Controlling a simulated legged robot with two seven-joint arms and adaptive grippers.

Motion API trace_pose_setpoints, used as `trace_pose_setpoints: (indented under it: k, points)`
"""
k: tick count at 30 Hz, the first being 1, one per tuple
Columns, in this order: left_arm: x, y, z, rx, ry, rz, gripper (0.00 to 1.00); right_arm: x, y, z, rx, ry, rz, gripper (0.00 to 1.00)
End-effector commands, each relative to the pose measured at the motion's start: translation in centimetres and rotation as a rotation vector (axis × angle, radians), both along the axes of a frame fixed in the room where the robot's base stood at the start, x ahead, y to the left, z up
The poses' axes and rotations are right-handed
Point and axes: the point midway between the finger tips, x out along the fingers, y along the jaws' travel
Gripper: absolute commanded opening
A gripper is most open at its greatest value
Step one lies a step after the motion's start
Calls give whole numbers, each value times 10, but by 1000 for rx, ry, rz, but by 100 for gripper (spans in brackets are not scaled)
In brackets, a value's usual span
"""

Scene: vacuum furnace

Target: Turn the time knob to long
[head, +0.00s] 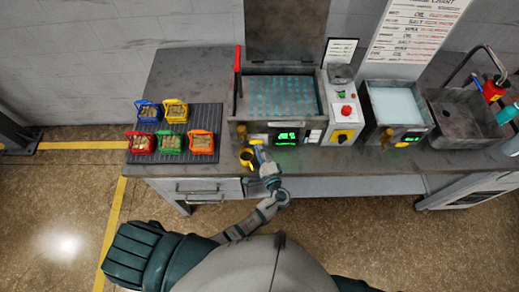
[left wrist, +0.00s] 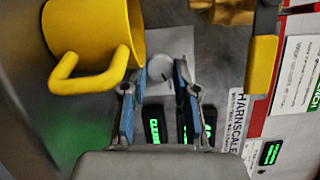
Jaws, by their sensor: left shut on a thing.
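The time knob (left wrist: 160,68) is a small pale round knob on a grey panel, between the fingertips of my left gripper in the left wrist view. My left gripper (left wrist: 154,76) has its blue-padded fingers on either side of the knob and is shut on it. In the head view my left gripper (head: 257,148) reaches the front panel of the left machine, and the knob is hidden there. Green-lit displays, one reading CLEAN (left wrist: 154,124), sit beside the fingers, partly covered. The knob's pointer and setting marks cannot be read. My right gripper is in neither view.
A yellow mug (left wrist: 94,48) is close left of the fingers. A yellow lever (left wrist: 262,62) is to their right. The machine's liquid-filled basin (head: 280,96) is above the panel. Several small coloured baskets stand on a dark ribbed mat (head: 203,156) at left. A second basin (head: 397,103) stands right.

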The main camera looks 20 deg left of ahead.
Motion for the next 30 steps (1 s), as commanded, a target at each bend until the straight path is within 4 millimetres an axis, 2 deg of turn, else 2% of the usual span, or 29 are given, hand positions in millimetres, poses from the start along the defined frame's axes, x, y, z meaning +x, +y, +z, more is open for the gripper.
trace_pose_setpoints:
  k: [1,9,24,25,27,30]
  points:
    - [-2,0,-6,19,18,0,0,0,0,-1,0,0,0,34]
    - [-2,0,-6,96,39,-1,0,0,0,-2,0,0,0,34]
    - [-2,0,-6,112,45,-2,0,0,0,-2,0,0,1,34]
    - [-2,0,-6,112,45,-2,36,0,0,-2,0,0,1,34]
    - [-1,0,-6,113,44,-2,54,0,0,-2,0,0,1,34]
    - [-1,0,-4,112,41,-1,54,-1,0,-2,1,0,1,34]
